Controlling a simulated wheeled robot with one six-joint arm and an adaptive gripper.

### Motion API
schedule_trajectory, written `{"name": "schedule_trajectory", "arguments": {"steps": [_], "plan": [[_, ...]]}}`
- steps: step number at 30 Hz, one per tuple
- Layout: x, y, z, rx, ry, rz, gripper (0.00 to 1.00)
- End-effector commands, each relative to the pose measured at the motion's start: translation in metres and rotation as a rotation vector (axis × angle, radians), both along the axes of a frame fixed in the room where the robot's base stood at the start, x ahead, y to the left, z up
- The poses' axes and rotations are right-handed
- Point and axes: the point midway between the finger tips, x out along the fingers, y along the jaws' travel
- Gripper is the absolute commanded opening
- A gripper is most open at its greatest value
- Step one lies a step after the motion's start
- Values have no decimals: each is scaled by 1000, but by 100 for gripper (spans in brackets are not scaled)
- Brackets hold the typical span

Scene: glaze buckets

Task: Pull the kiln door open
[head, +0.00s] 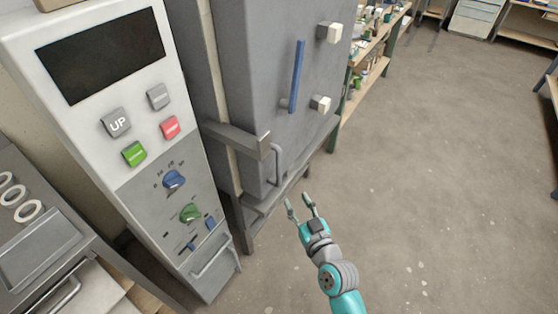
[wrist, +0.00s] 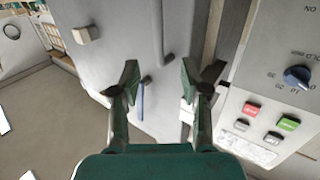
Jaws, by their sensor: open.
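The kiln (head: 190,50) has a thick grey door (head: 265,60), which looks shut against its body with a pale strip along the seam. A blue bar handle (head: 297,75) stands upright on the door. A grey latch bar (head: 235,137) crosses the seam lower down, with a thin curved grey handle (head: 277,165) beside it. My gripper (head: 298,200) is open and empty, below and in front of the door, apart from it. In the wrist view the open fingers (wrist: 163,78) face the door, with the blue handle (wrist: 140,102) beyond them, near the left finger.
A control panel (head: 165,150) with buttons and dials stands left of the kiln. Two pale knobs (head: 334,33) stick out of the door. A shelf (head: 372,60) with small items stands behind. The floor (head: 440,170) to the right is clear.

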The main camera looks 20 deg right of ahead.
Motion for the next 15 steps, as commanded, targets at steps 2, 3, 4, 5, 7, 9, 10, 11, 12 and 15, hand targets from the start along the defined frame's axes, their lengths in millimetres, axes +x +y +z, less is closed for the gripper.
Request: {"name": "schedule_trajectory", "arguments": {"steps": [2, 3, 4, 5, 7, 9, 10, 11, 12, 15], "plan": [[22, -3, 12, -4, -19, 9, 45], [29, -4, 15, -4, -23, 14, 45], [34, -4, 17, -7, -27, 16, 45], [37, -4, 19, -8, -29, 19, 45], [44, -5, 23, -9, -35, 22, 45], [47, -5, 24, -9, -37, 25, 45], [49, -5, 24, -9, -37, 25, 45], [51, -5, 24, -10, -36, 25, 45], [54, -5, 24, -11, -37, 25, 45], [65, -5, 25, -11, -38, 25, 45]]}}
